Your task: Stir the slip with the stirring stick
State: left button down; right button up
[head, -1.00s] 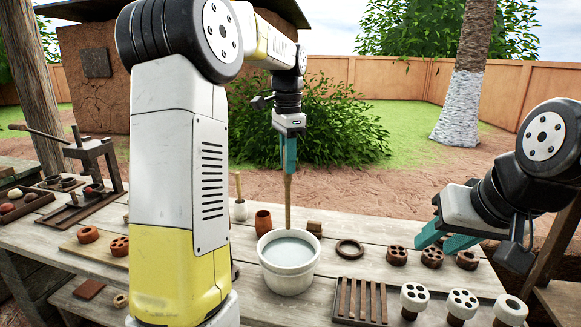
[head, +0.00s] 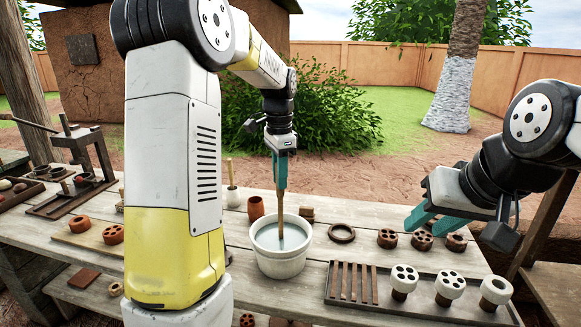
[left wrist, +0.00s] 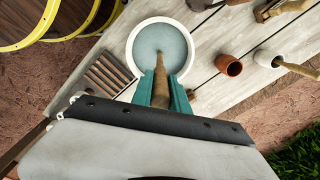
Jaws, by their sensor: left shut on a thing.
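The stirring stick (head: 280,214) is a brown wooden rod held upright in my left gripper (head: 280,184), which is shut on its upper part. The stick's lower end is in the grey-blue slip (head: 292,240). The slip fills a white round tub (head: 282,268) on the table. The left wrist view shows the stick (left wrist: 160,75) reaching over the slip (left wrist: 170,40) inside the tub's rim. The stick's tip is hidden in the slip. My right gripper (head: 422,226) is open and empty over the right side of the table, its two teal fingers apart.
A dark ring (head: 342,233) lies right of the tub, and a brown cup (head: 256,207) stands behind it. A slatted tray (head: 352,284) with white pierced pieces (head: 450,286) is at the right front. Several brown pierced discs (head: 387,238) lie below my right gripper.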

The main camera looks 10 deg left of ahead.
aim_at(280, 195)
pick_arm(q)
jog(key=shift+f, duration=2.65)
